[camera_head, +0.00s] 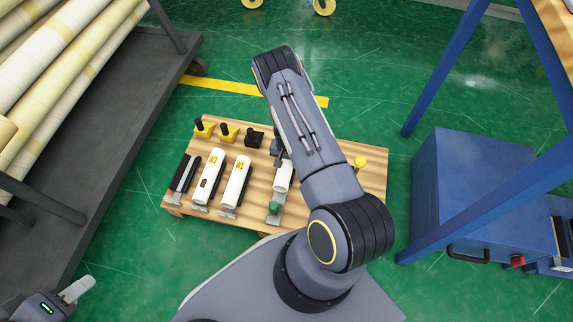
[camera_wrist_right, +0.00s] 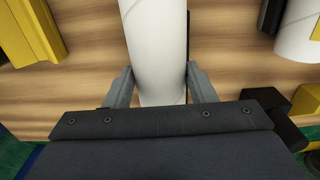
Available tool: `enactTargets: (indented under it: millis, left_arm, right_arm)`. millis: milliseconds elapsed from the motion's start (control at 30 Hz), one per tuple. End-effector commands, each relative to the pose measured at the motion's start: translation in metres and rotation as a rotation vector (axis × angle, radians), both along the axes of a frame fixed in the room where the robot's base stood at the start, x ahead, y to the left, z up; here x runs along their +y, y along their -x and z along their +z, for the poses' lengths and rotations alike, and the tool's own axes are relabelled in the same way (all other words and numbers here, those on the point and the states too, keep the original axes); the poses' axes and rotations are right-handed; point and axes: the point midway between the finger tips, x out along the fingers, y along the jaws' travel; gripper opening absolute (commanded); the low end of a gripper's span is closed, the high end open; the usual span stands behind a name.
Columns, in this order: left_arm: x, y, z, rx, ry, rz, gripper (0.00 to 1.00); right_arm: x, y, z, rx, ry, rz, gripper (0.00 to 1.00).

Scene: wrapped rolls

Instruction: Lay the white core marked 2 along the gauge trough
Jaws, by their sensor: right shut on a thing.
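A white core (camera_head: 284,175) lies on the right part of the wooden board, partly hidden under my right arm. In the right wrist view the white core (camera_wrist_right: 158,40) runs between the two grey fingers of my right gripper (camera_wrist_right: 160,85), which is shut on it. I see no mark on its visible side. A grey support with a green knob (camera_head: 274,208) is at its near end; whether they touch is unclear. I cannot tell for sure which piece is the gauge trough. My left gripper (camera_head: 74,291) is at the bottom left corner, away from the board; its opening is unclear.
Two white cores with yellow labels (camera_head: 209,177) (camera_head: 235,183) and a long dark piece (camera_head: 184,173) lie on the wooden board (camera_head: 340,190). Yellow and black blocks (camera_head: 228,133) line its far edge. A rack of large rolls stands left, a blue cabinet (camera_head: 480,195) right.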

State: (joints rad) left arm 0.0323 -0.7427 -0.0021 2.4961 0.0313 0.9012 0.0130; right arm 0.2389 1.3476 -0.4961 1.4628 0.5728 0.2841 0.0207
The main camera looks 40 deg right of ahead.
Motion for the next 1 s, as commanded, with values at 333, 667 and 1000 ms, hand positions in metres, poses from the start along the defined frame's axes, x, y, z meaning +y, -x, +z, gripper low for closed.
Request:
enactTargets:
  millis: [333,667,1000]
  left_arm:
    - [0.0,0.0,-0.007,0.0,0.0,0.0,0.36]
    - [0.0,0.0,-0.014,0.0,0.0,0.0,0.36]
    - [0.0,0.0,-0.014,0.0,0.0,0.0,0.36]
  right_arm:
    - [0.0,-0.001,-0.011,-0.002,0.001,-0.002,0.24]
    - [0.0,0.0,-0.017,-0.002,0.001,-0.001,0.58]
    - [0.0,0.0,-0.017,-0.002,0.001,-0.002,0.72]
